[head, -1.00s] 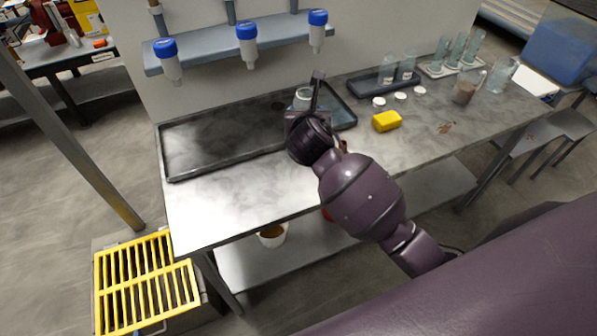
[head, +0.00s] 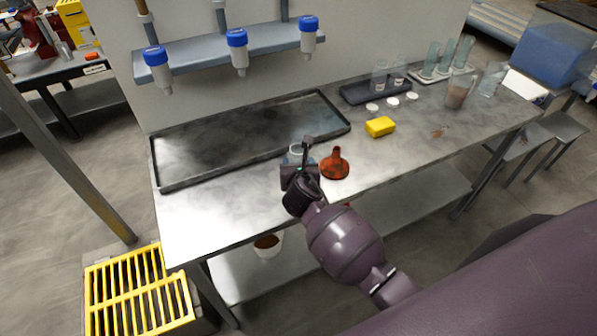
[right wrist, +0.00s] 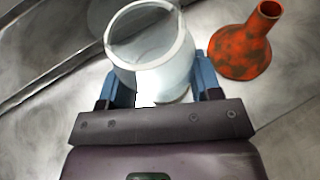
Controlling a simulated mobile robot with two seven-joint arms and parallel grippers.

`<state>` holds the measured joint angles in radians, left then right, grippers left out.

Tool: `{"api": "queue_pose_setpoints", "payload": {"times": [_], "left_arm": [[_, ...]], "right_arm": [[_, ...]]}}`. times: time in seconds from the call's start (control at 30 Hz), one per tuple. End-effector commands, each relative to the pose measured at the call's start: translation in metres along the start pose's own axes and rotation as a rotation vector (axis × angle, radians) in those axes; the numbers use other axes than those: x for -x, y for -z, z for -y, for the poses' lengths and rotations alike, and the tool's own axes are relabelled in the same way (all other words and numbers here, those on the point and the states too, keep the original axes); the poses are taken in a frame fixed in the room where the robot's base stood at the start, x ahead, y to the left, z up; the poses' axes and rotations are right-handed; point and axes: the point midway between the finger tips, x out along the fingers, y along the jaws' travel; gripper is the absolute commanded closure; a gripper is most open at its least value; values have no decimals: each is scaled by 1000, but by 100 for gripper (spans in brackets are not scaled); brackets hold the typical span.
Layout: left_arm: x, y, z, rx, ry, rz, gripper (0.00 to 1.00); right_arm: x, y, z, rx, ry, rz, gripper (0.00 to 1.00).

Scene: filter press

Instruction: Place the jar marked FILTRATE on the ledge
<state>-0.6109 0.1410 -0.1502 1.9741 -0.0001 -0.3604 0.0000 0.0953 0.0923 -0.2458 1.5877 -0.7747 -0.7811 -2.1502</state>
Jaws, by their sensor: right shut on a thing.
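My right gripper (head: 300,163) is shut on a clear, open-mouthed jar (head: 295,150), over the table near the front edge of the dark tray. In the right wrist view the jar (right wrist: 160,62) sits between the two blue fingers of the gripper (right wrist: 162,82), its open rim towards the camera. No FILTRATE marking is readable on it. In the head view the gripper hides part of the jar, and I cannot tell if it touches the table. My left gripper is not in view.
An orange-red funnel (head: 334,163) stands just right of the jar. The dark tray (head: 152,165) lies behind. A yellow sponge (head: 380,126), white lids (head: 392,101) and glassware (head: 458,92) are on the table's right. The table's front left (head: 200,220) is clear.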

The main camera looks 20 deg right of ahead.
Motion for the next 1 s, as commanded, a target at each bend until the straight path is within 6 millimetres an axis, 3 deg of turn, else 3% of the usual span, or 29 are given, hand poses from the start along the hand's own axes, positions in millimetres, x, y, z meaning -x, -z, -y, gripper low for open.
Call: {"api": "queue_pose_setpoints", "payload": {"times": [0.13,0.53,0.57,0.7,1.0], "left_arm": [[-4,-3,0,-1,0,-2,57],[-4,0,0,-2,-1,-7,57],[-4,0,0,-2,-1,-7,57],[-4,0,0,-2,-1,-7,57],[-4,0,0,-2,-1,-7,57]], "right_arm": [[-8,20,0,-1,0,-2,70],[-9,23,0,1,0,0,70],[-9,23,0,0,-1,0,40],[-9,22,0,0,-1,0,19],[-9,22,0,0,0,0,16]]}}
